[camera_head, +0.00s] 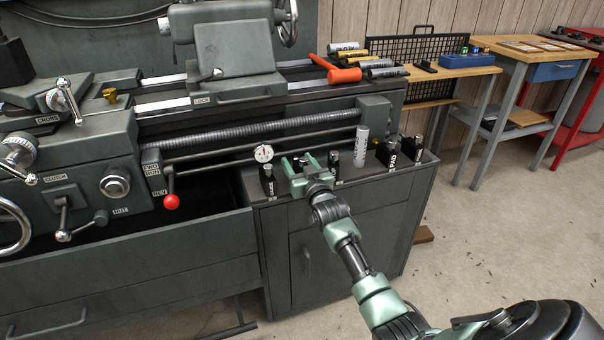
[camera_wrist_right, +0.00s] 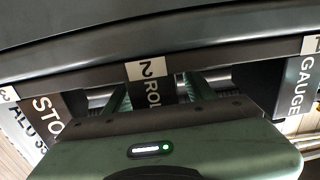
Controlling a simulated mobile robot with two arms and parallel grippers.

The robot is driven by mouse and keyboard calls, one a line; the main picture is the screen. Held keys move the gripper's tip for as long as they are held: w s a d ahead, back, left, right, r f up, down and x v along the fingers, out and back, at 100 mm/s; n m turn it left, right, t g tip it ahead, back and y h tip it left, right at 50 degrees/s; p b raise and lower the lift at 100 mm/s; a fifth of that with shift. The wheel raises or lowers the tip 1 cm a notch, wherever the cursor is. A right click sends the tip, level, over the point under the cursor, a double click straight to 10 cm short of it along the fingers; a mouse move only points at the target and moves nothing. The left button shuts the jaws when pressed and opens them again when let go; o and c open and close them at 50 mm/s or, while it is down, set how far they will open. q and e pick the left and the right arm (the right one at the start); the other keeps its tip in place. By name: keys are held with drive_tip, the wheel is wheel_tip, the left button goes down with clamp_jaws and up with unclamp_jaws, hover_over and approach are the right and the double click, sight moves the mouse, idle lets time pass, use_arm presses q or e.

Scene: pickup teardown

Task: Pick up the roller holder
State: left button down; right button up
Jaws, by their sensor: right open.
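The roller holder is a dark block with a white "ROL" label (camera_wrist_right: 153,92), below a "2" tag on the shelf edge in the right wrist view. In the head view its dark top (camera_head: 300,162) shows between my right gripper's fingers. My right gripper (camera_head: 303,164) is open, with one green finger on each side of the holder. In the right wrist view the fingers (camera_wrist_right: 157,92) straddle it; I cannot tell whether they touch it. The lower part of the holder is hidden by the gripper body. My left gripper is not in view.
The gauge holder (camera_head: 268,180) with a round dial stands just left of the gripper. The stop holder (camera_head: 334,167) stands close on its right. Further right are a silver cylinder (camera_head: 361,146) and other dark holders (camera_head: 386,152). The lathe's red-knobbed lever (camera_head: 171,202) is further left.

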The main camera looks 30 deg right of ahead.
clamp_jaws()
idle(1.3)
drive_tip(key=shift+r, duration=0.1)
